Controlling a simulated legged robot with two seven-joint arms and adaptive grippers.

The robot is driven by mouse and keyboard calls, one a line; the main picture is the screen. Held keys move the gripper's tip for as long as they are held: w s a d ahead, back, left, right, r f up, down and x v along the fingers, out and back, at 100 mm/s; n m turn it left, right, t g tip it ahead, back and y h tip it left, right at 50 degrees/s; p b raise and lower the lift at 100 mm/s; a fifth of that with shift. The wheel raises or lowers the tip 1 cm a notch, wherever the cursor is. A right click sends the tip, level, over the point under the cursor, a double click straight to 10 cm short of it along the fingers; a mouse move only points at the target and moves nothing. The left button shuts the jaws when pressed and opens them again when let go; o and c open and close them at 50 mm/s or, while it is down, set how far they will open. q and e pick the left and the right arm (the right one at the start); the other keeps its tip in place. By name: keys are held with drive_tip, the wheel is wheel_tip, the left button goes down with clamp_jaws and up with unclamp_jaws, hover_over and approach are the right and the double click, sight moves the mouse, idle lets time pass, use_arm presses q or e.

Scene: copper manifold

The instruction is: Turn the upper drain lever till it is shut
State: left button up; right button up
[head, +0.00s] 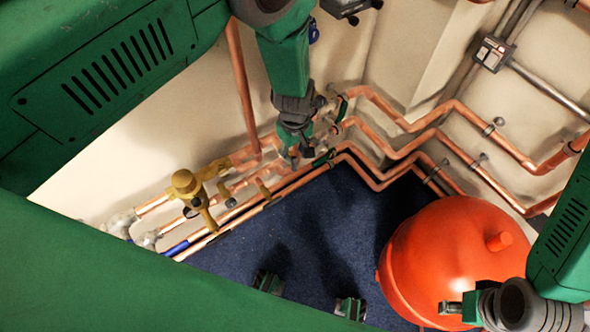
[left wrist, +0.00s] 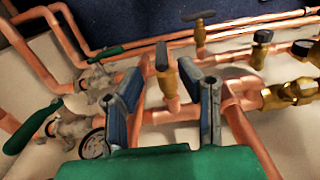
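I see a gap on both sides, and no clear contact. A second brass T-handle (left wrist: 199,32) stands on the pipe beyond. In the head view my left gripper (head: 293,155) is down at the pipes by the wall, and I cannot make out the upper lever there. My right gripper (head: 455,308) is low at the right; its finger state is unclear.
Green-handled valves (left wrist: 40,125) and a round gauge (left wrist: 93,143) are close to the left finger. A brass valve body (left wrist: 290,93) is at the right. In the head view a red tank (head: 450,250) stands on the blue floor (head: 330,215).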

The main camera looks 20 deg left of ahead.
sight(295, 166)
use_arm(q)
wheel_tip(295, 166, down, 8)
drive_tip(key=b, duration=0.4)
drive_tip(key=shift+r+b, duration=0.25)
drive_tip(key=shift+b, duration=0.15)
clamp_jaws()
